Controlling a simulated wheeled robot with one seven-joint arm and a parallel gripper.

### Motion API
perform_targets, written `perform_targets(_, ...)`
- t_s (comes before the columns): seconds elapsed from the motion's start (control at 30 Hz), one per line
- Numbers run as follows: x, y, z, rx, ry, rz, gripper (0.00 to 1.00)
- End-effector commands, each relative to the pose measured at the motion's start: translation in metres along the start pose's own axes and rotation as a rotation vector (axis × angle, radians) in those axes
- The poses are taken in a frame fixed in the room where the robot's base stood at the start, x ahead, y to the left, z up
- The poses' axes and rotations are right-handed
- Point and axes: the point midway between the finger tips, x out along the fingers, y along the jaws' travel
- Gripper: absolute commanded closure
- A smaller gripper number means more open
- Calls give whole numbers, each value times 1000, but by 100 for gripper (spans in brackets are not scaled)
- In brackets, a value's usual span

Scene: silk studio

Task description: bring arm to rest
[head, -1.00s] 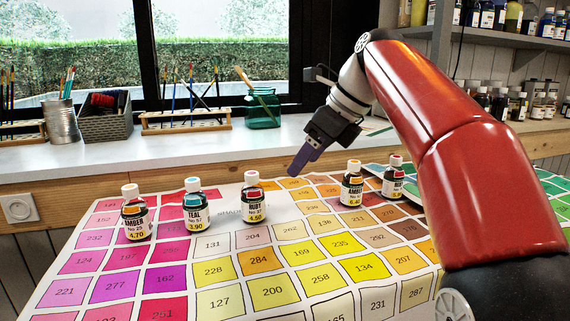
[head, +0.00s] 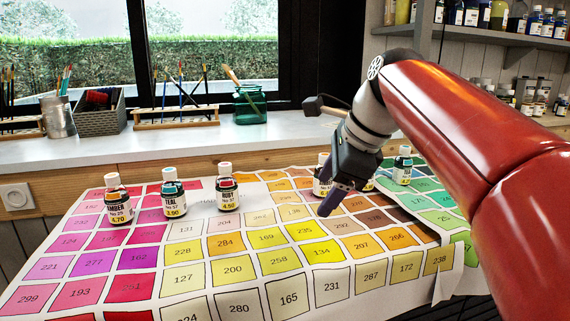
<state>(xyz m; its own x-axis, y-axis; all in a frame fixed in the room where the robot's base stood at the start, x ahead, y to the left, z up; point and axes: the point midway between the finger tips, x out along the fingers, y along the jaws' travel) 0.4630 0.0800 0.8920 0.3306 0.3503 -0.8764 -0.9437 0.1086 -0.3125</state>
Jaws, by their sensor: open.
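My gripper (head: 335,199) hangs at the end of my red arm (head: 450,110) in the head view, right of the middle. Its dark purple fingers point down and to the left above the colour chart (head: 264,305), apart from the bottles on the left. The fingers overlap in this view, and I see nothing held between them. The gripper partly hides an amber-labelled bottle (head: 321,185) behind it.
An amber bottle (head: 118,206), a teal bottle (head: 174,200) and a ruby bottle (head: 228,195) stand upright on the chart's left. Another bottle (head: 403,168) stands at the right. The windowsill (head: 200,142) carries brush holders and a green jar (head: 250,104).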

Motion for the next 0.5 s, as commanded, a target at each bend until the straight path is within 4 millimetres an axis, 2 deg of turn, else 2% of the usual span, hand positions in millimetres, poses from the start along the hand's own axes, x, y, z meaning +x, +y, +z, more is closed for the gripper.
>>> perform_targets(0.17, 11, 47, -28, -325, 90, -28, 33)
perform_targets(0.5, 65, 179, -114, -1260, 327, 56, 33)
